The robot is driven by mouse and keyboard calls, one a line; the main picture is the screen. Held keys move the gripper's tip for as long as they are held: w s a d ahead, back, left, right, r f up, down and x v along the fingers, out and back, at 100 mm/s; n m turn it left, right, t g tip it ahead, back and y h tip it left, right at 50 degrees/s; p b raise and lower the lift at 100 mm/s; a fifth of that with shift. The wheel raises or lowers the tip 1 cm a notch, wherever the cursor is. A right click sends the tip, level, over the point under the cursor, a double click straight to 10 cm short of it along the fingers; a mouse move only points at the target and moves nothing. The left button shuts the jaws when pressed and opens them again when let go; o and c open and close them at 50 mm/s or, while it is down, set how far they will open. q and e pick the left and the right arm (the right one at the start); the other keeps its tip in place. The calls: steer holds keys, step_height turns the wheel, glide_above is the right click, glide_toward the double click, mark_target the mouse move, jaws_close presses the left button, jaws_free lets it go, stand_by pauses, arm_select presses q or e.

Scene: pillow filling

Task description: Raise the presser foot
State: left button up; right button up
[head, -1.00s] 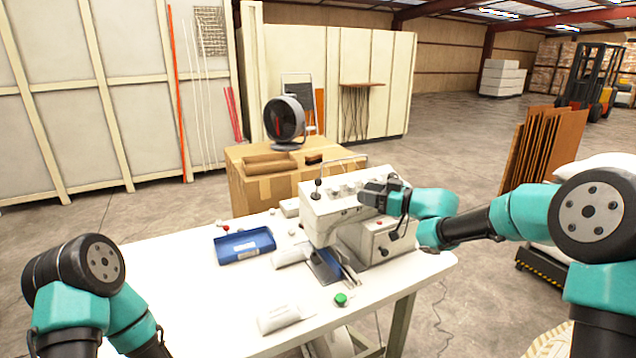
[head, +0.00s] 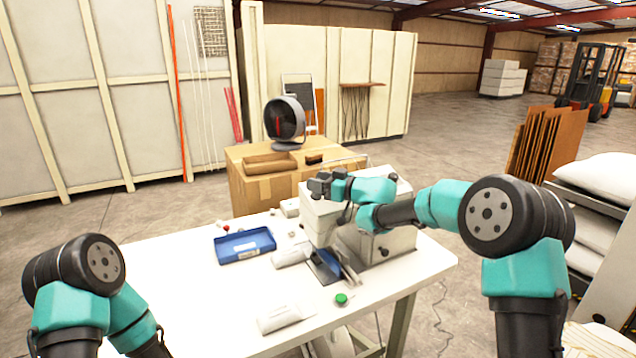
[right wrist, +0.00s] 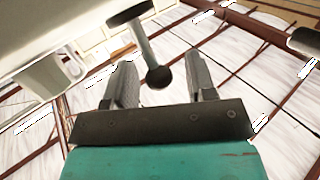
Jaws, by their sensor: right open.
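The white sewing machine (head: 385,240) stands on the right part of the table. My right gripper (head: 320,184) is at the upper left end of its head and covers part of it. In the right wrist view my right gripper (right wrist: 160,64) is open. A metal lever (right wrist: 147,45) with a dark ball knob (right wrist: 158,77) reaches between its two fingers. The fingers appear apart from the knob on both sides. The presser foot itself cannot be made out. My left arm shows at the lower left, but its gripper is out of view.
A blue tray (head: 245,246) lies left of the machine on the white table (head: 190,290). A green-topped item (head: 341,299) and a white roll-like item (head: 284,318) lie near the front. A cardboard box (head: 240,185) with a fan (head: 284,122) stands behind.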

steer(key=shift+w+a, duration=0.1)
steer(key=shift+a, duration=0.05)
steer(key=c, duration=0.9)
steer(key=shift+w, duration=0.15)
steer(key=shift+w+a+r+m+g+h, duration=0.1)
steer(key=shift+w+a+m+g+h, duration=0.15)
steer(key=shift+w+m+g+h, duration=0.6)
steer(key=shift+w+a+m+g+h, duration=0.25)
steer(key=shift+m+g+h, duration=0.3)
steer(key=shift+g+h, duration=0.25)
